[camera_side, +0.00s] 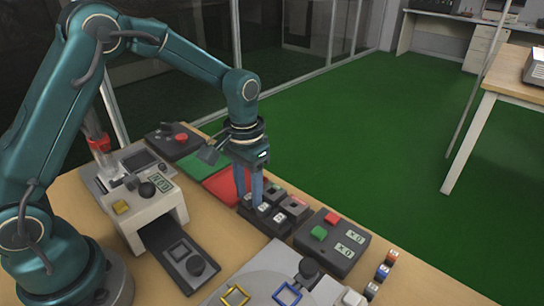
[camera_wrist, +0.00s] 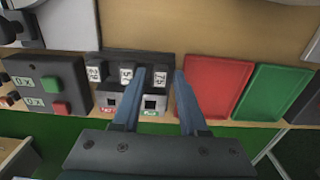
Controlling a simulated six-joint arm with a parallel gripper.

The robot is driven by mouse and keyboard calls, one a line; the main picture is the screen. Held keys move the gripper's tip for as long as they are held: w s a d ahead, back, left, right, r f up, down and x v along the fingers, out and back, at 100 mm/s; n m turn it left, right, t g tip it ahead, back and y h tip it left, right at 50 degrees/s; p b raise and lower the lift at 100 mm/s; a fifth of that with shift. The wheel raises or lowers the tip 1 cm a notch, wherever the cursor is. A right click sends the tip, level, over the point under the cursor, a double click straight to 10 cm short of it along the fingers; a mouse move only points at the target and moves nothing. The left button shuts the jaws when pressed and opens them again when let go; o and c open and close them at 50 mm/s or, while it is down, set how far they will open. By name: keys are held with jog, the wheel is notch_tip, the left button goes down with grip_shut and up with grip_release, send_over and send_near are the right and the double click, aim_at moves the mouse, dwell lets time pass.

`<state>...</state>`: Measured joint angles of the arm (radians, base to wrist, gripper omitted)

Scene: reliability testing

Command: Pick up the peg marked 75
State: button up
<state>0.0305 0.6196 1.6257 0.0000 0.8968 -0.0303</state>
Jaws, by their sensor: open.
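A dark rack (camera_wrist: 140,57) holds three pegs with white number labels: a left peg (camera_wrist: 94,73), a middle peg (camera_wrist: 127,74) and a right peg (camera_wrist: 160,77). The numbers are too small to read surely, so I cannot tell which is marked 75. My gripper (camera_wrist: 161,70) is open, with its two blue fingertips on either side of the right peg in the wrist view. In the side view my gripper (camera_side: 250,198) points down at the rack (camera_side: 248,215), and its fingers partly hide the pegs. I cannot tell whether the fingers touch anything.
Beside the rack are two grey sockets with red (camera_wrist: 108,104) and green (camera_wrist: 153,106) labels. A red tray (camera_wrist: 220,85) and a green tray (camera_wrist: 272,92) lie on one side, a control box (camera_side: 332,243) on the other. Several small pegs (camera_side: 383,271) stand near the table edge.

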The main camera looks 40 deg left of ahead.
aim_at(249, 197)
jog(key=shift+c, duration=0.3)
grip_shut()
jog(key=shift+r, duration=2.5)
